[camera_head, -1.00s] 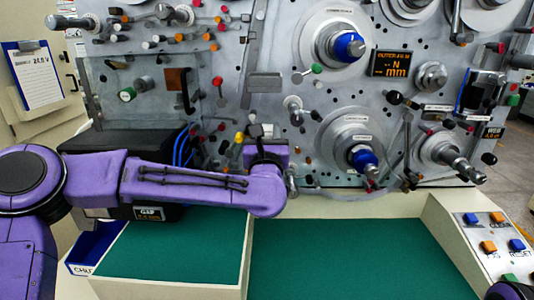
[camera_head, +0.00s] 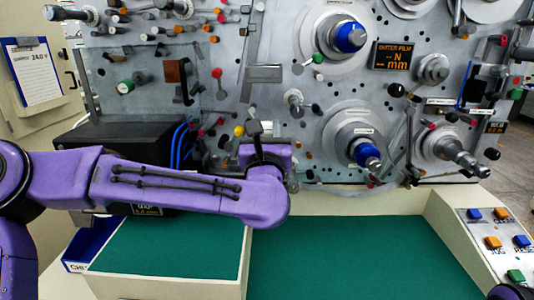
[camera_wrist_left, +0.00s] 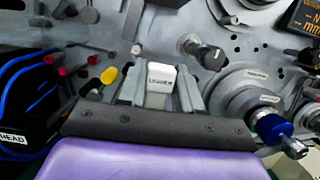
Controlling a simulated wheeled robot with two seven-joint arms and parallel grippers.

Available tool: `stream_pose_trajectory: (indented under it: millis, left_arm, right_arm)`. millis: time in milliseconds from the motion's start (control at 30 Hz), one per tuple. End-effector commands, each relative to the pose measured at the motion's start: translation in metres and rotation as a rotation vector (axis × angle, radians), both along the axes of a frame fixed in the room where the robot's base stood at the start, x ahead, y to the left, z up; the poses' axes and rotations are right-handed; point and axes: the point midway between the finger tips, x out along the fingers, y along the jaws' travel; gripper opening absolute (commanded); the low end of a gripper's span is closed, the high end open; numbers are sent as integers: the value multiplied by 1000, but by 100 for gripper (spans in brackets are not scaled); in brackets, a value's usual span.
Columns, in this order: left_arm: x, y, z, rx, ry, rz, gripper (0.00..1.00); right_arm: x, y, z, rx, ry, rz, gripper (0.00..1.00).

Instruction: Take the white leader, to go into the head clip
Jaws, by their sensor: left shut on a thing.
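The white leader (camera_wrist_left: 161,76) is a small white block with a printed label, seen in the left wrist view. It sits between the two grey fingers of my left gripper (camera_wrist_left: 161,92), which is shut on it. In the head view my left gripper (camera_head: 257,132) is held up in front of the grey machine panel, at the end of the purple arm; the leader cannot be made out there. A dark part with a HEAD label (camera_wrist_left: 12,138) shows at the left of the left wrist view; I cannot tell whether it is the clip. My right gripper is not in view.
The grey panel (camera_head: 225,100) carries many pins, coloured knobs and spindles, with blue-capped spindles (camera_head: 350,36) right of my gripper. A black box (camera_head: 120,135) with blue cables stands left. Green mats (camera_head: 340,250) lie clear below. A button console (camera_head: 495,240) is at right.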

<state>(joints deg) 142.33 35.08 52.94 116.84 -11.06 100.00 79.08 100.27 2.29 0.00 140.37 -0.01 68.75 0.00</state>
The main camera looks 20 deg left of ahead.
Motion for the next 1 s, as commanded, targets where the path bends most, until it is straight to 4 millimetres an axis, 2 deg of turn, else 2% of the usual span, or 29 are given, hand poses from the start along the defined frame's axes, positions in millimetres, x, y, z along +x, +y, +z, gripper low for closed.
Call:
stream_pose_trajectory:
  millis: [600, 733, 1000]
  left_arm:
    - [-57, -16, -1, 0, -2, -1, 17]
    - [-64, -18, -1, 1, -1, -1, 17]
    - [-65, -18, 0, 0, -1, 0, 17]
  right_arm:
    - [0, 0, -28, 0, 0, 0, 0]
    - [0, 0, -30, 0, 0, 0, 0]
    - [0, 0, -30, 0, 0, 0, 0]
